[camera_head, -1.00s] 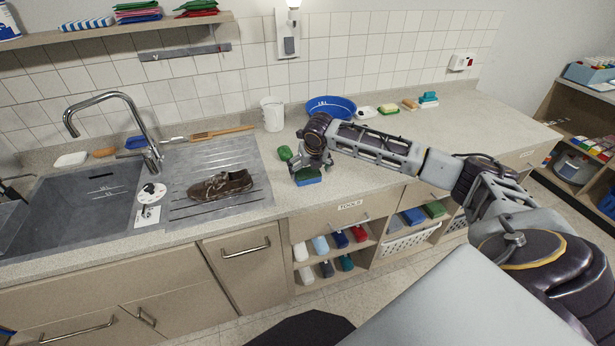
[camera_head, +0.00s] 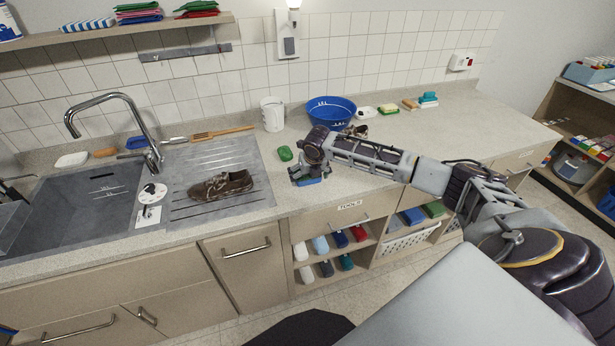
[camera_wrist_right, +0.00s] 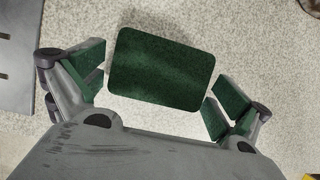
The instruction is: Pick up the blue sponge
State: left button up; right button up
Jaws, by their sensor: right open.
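The blue sponge (camera_head: 311,182) lies on the countertop near its front edge, right of the drainboard. In the head view its blue side shows, and my right gripper (camera_head: 309,176) hides most of its top. In the right wrist view the sponge shows as a dark green rounded scouring face (camera_wrist_right: 162,68). My right gripper (camera_wrist_right: 157,88) is open, with one finger on each side of the sponge. Gaps show between the pads and the sponge.
A green piece (camera_head: 285,153) lies just behind the gripper. A brown shoe (camera_head: 221,186) rests on the drainboard to the left. A white mug (camera_head: 272,114) and a blue basin (camera_head: 331,110) stand farther back. The counter (camera_head: 460,125) is clear to the right.

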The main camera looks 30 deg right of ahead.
jog(key=shift+c, duration=0.3)
jog(key=c, duration=0.5)
jog(key=shift+r+b, duration=0.35)
jog(key=shift+r, duration=4.7)
jog(key=shift+c, duration=1.1)
